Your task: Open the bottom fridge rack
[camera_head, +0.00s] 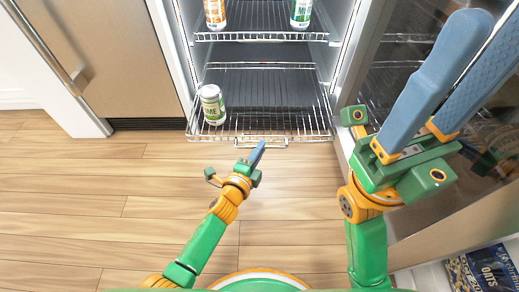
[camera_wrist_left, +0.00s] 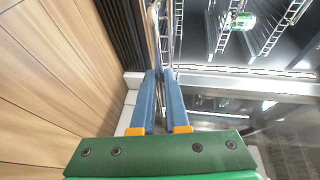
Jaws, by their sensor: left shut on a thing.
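The bottom fridge rack (camera_head: 228,133) is a wire shelf low in the open fridge, with a small wire handle (camera_head: 276,144) at the middle of its front edge. A green-and-white can (camera_head: 212,104) stands at its front left; a can also shows in the left wrist view (camera_wrist_left: 243,22). My left gripper (camera_head: 257,152) is shut on the rack handle, its blue fingers reaching up to it. In the left wrist view the fingers (camera_wrist_left: 161,75) close around a thin wire part. My right gripper (camera_head: 495,35) is raised at the right, with its fingers apart and nothing between them.
An upper wire rack (camera_head: 260,36) holds an orange-labelled can (camera_head: 215,13) and a green-labelled can (camera_head: 301,13). The open fridge door (camera_head: 420,215) stands to the right, with an oats package (camera_head: 483,275) low in it. A cabinet (camera_head: 125,60) is at left. The wooden floor in front is clear.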

